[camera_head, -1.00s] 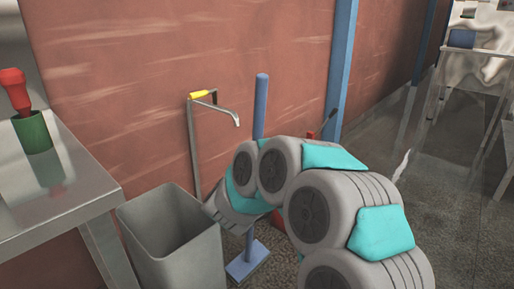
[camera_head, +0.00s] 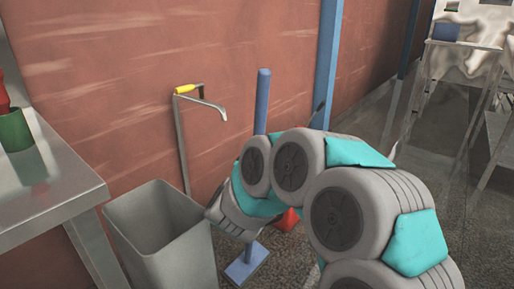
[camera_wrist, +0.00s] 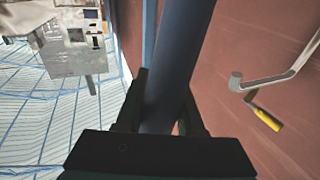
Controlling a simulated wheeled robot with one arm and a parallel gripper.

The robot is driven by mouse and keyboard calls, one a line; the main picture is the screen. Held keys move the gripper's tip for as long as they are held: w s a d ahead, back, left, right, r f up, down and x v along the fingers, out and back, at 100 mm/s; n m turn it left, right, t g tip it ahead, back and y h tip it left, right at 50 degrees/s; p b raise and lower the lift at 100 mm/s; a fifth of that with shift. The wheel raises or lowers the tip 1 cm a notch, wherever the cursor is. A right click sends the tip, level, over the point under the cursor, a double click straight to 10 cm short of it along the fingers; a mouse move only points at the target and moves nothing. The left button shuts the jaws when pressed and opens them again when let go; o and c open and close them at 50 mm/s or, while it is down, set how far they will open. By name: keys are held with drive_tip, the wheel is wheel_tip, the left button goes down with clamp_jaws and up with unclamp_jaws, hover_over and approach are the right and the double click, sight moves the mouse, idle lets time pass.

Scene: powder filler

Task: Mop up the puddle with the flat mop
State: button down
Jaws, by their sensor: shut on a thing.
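The flat mop has a blue upright pole (camera_head: 262,100) and a flat blue head (camera_head: 246,263) low by the floor, near the brick wall. In the head view my arm hides the middle of the pole and my gripper's fingers. In the wrist view my gripper (camera_wrist: 160,118) is shut around the dark blue pole (camera_wrist: 180,60), which passes between its two fingers. I cannot tell whether the mop head touches the floor. I see no clear puddle in these views.
A grey bin (camera_head: 162,240) stands left of the mop. A steel table (camera_head: 50,190) with a green cup (camera_head: 15,130) is at the left. A tap with a yellow handle (camera_head: 189,88) is at the wall. A red object (camera_head: 288,220) lies behind my arm.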

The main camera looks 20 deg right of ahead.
drive_tip(key=shift+w+a+f+p, duration=0.3)
drive_tip(key=shift+a+p, duration=0.35)
drive_tip(key=shift+p, duration=0.4)
idle(0.5)
drive_tip(key=shift+w+a, duration=0.1)
drive_tip(key=shift+w+a+p, duration=1.15)
drive_tip(key=shift+w+a, duration=0.3)
drive_tip(key=shift+w, duration=0.25)
drive_tip(key=w+a, duration=0.2)
drive_tip(key=w, duration=0.1)
drive_tip(key=shift+w+a, duration=0.15)
drive_tip(key=shift+a, duration=0.1)
